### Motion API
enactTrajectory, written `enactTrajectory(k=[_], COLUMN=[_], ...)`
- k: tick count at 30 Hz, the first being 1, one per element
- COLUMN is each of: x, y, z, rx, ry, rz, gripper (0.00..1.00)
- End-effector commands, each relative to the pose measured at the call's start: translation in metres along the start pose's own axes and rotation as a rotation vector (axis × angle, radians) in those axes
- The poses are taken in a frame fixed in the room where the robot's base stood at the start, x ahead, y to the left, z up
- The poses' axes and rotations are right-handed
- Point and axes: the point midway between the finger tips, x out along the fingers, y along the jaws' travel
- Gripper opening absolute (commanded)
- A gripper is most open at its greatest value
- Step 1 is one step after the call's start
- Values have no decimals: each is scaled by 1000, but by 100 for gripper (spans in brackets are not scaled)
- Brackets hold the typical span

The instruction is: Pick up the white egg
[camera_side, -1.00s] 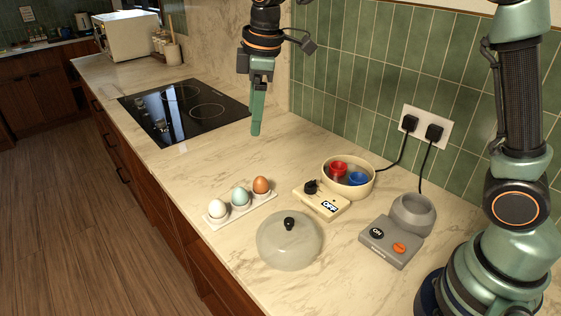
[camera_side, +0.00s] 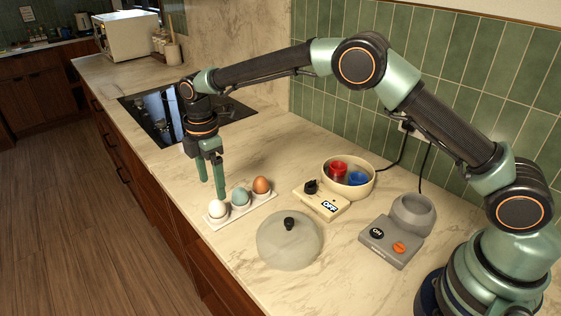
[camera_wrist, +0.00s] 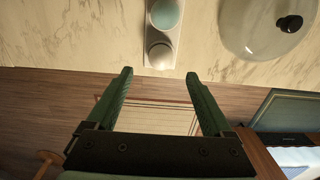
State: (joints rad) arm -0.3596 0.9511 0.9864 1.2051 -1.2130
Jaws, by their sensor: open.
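The white egg (camera_side: 217,209) stands at the left end of a white egg holder (camera_side: 240,212) on the counter; in the wrist view the egg (camera_wrist: 161,56) shows near the top, just beyond my fingertips. A pale blue egg (camera_side: 240,195) stands in the middle and a brown egg (camera_side: 261,186) at the right end. My gripper (camera_side: 212,188) is open and empty, pointing down, above and slightly behind the white egg in the side view. In the wrist view my gripper (camera_wrist: 160,78) has its two green fingers wide apart, with nothing between them.
A translucent lid (camera_side: 289,242) with a black knob lies in front of the holder. A cream cooker base (camera_side: 322,203), a bowl with red and blue cups (camera_side: 348,180) and a grey device (camera_side: 391,242) stand to the right. A black cooktop (camera_side: 150,105) is behind.

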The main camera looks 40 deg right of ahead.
Motion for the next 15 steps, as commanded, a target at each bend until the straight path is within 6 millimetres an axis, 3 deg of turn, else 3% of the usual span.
enactTrajectory(k=[8, 15], x=[22, 56], y=[0, -2], z=[1, 2], rx=[2, 2], ry=[0, -1], rz=[-1, -2], gripper=[85, 85])
